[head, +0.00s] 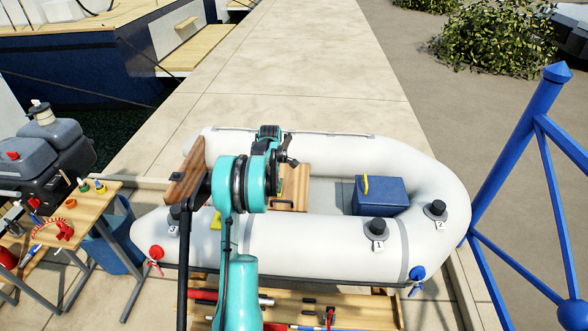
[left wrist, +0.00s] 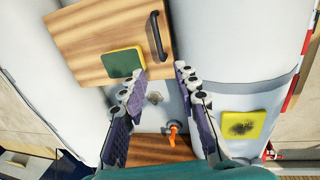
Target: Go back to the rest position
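My left gripper (left wrist: 160,74) is open, its two dark fingers spread with nothing between them. It hangs over the inside of a white inflatable dinghy (head: 300,243). In the head view my teal arm rises from the bottom middle and hides part of the dinghy; the fingers are hard to make out there. In the left wrist view a wooden panel with a dark handle (left wrist: 105,45) lies beyond the fingertips. A green sponge (left wrist: 124,63) lies on it, close to the left finger. My right gripper is not in view.
A yellow pad with a dark stain (left wrist: 241,127) and an orange plug (left wrist: 174,136) lie near the fingers. A blue box (head: 390,197) sits in the dinghy. A small wooden table (head: 90,205) with tools stands left, a blue frame (head: 505,160) right. The dock behind is clear.

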